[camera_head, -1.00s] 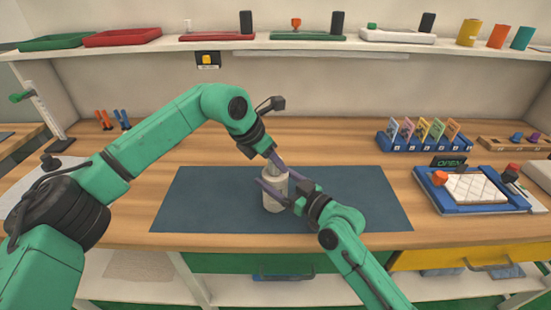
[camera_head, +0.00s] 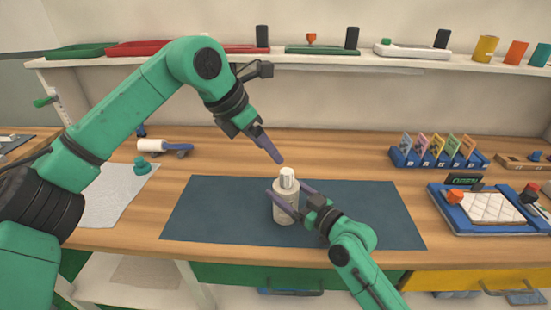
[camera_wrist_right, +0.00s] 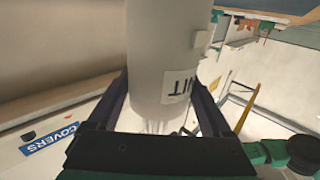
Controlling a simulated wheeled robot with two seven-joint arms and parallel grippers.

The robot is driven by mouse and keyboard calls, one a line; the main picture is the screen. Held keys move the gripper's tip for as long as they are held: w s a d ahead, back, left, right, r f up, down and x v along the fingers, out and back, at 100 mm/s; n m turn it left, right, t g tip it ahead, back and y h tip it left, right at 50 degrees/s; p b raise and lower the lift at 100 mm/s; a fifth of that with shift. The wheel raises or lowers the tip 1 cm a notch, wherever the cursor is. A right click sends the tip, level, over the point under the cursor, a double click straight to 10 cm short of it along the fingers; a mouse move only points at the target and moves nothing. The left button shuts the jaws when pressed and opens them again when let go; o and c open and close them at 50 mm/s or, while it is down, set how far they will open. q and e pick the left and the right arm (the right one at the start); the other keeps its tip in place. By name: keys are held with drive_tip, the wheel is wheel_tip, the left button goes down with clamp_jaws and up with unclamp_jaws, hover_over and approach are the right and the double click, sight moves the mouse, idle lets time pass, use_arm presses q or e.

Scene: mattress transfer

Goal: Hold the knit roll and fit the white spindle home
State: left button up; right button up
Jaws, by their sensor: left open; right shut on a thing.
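The knit roll (camera_head: 286,210) is a pale upright cylinder on the dark blue mat (camera_head: 370,215). The white spindle (camera_head: 287,177) stands upright in its top, with its upper end showing above the roll; how deep it sits is hidden. My right gripper (camera_head: 286,190) is shut on the roll, one finger on each side. In the right wrist view the roll (camera_wrist_right: 165,50) fills the gap between the fingers (camera_wrist_right: 158,110), and a printed label shows on it. My left gripper (camera_head: 270,148) is open and empty, just above and left of the spindle, apart from it.
A blue tray with a quilted white pad (camera_head: 490,208) lies right of the mat. Behind it is a blue rack of coloured cards (camera_head: 437,157). The mat is otherwise clear.

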idle(0.4)
drive_tip(key=o, duration=1)
drive_tip(key=shift+o, duration=0.2)
